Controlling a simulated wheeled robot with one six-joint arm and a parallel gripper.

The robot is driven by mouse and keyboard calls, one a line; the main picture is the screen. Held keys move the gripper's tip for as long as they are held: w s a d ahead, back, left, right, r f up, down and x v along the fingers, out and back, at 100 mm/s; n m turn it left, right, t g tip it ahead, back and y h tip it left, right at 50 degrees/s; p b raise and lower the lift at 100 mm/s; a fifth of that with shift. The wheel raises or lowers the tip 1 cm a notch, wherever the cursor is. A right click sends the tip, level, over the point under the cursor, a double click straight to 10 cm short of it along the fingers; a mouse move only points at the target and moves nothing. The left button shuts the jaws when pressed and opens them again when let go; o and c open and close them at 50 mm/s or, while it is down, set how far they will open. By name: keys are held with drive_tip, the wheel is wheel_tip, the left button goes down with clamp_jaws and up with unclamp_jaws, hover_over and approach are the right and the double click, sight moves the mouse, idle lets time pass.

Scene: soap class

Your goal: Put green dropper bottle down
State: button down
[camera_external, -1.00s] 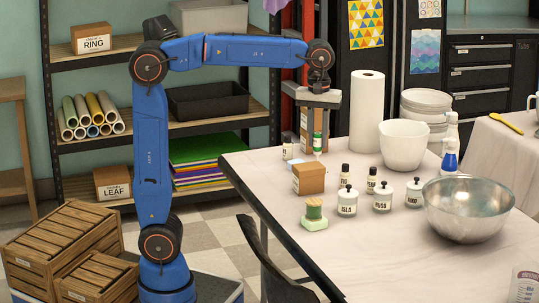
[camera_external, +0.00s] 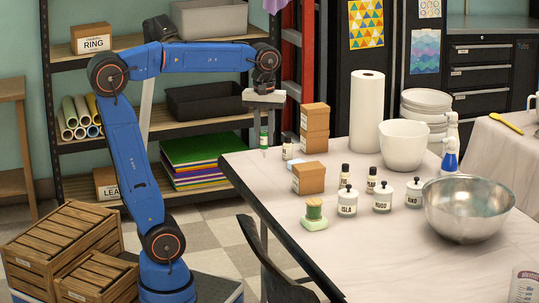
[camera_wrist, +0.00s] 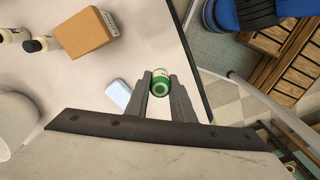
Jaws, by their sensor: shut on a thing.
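The green dropper bottle (camera_external: 264,137) hangs upright from my gripper (camera_external: 264,120), near the far left corner of the table (camera_external: 250,172). In the wrist view the bottle (camera_wrist: 160,76) sits between the two grey fingers of my gripper (camera_wrist: 160,84), which are shut on it, with the tabletop (camera_wrist: 150,25) behind it. The table's dark edge runs close by on the right. I cannot tell whether the bottle's base touches the table.
A small white bottle (camera_external: 287,149) and stacked brown boxes (camera_external: 314,122) stand to the right of the held bottle. A brown box (camera_external: 308,178) is nearer, with a pale blue bar (camera_wrist: 118,95) beside it. Labelled jars (camera_external: 347,203) and a metal bowl (camera_external: 468,215) stand farther right. The left corner is clear.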

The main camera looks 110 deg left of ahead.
sight(265, 151)
drive_tip(key=shift+f, duration=3.8)
drive_tip(key=c, duration=1.5)
unclamp_jaws()
drive_tip(key=shift+f, duration=0.15)
drive_tip(key=shift+c, duration=0.2)
wheel_tip(265, 151, up, 12)
drive_tip(key=shift+r, duration=0.15)
drive_tip(key=s+d+f+m+t, duration=0.1)
drive_tip(key=d+f+m+t, duration=0.1)
drive_tip(key=d+f+m, duration=0.7)
drive_tip(key=s+d+f+m+t, duration=0.2)
drive_tip(key=d+f+m, duration=0.7)
drive_tip(key=d, duration=0.7)
drive_tip(key=shift+d+m+t, duration=0.3)
drive_tip(key=shift+m+t, duration=0.1)
drive_tip(key=shift+m, duration=0.7)
